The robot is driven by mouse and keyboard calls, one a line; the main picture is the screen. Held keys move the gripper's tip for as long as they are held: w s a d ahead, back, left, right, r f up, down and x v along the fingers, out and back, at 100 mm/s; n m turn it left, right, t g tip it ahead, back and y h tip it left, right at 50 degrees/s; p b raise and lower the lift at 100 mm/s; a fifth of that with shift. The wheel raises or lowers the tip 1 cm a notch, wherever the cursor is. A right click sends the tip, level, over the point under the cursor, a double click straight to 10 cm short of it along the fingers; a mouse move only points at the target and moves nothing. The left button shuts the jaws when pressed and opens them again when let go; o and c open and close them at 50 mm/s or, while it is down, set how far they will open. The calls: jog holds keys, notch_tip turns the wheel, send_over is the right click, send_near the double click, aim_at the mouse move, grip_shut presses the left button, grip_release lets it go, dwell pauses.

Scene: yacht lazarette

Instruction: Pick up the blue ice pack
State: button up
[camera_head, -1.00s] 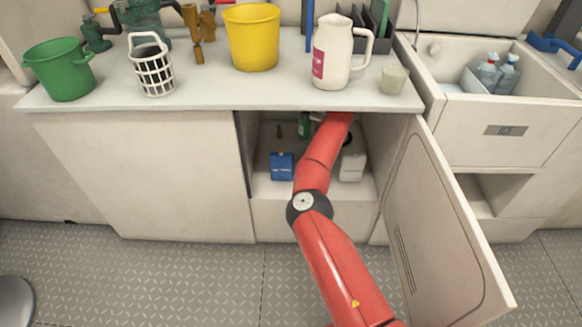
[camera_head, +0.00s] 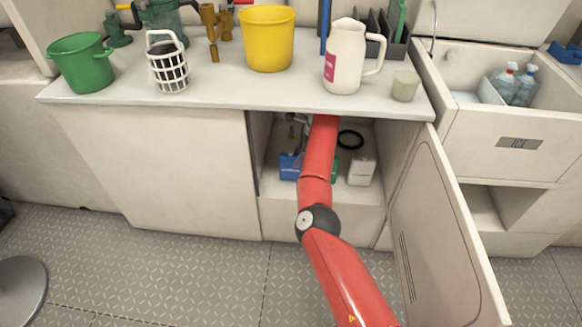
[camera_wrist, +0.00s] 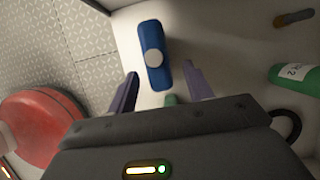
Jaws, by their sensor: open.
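The blue ice pack (camera_head: 289,167) stands inside the open cabinet under the counter, to the left of my arm in the head view. In the wrist view the ice pack (camera_wrist: 154,58) is a blue block with a round white cap, seen from above near the shelf's front edge. My gripper (camera_wrist: 162,82) is open, with one finger on each side of the pack's near end in the picture. The pack is not held, and I cannot tell whether a finger touches it. In the head view my arm reaches into the cabinet and hides part of its inside.
A green bottle (camera_wrist: 297,77) and a small brown item (camera_wrist: 294,18) lie right of the pack. A white container (camera_head: 361,171) and a black ring (camera_head: 350,139) are right of my arm. The open cabinet door (camera_head: 437,225) stands to the right, and the counter (camera_head: 225,96) is overhead.

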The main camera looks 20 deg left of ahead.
aim_at(291, 166)
jog(key=shift+s+a+f, duration=0.15)
jog(key=shift+a+f, duration=0.55)
jog(key=shift+s+a+f, duration=0.15)
jog(key=shift+a+f, duration=0.55)
grip_shut()
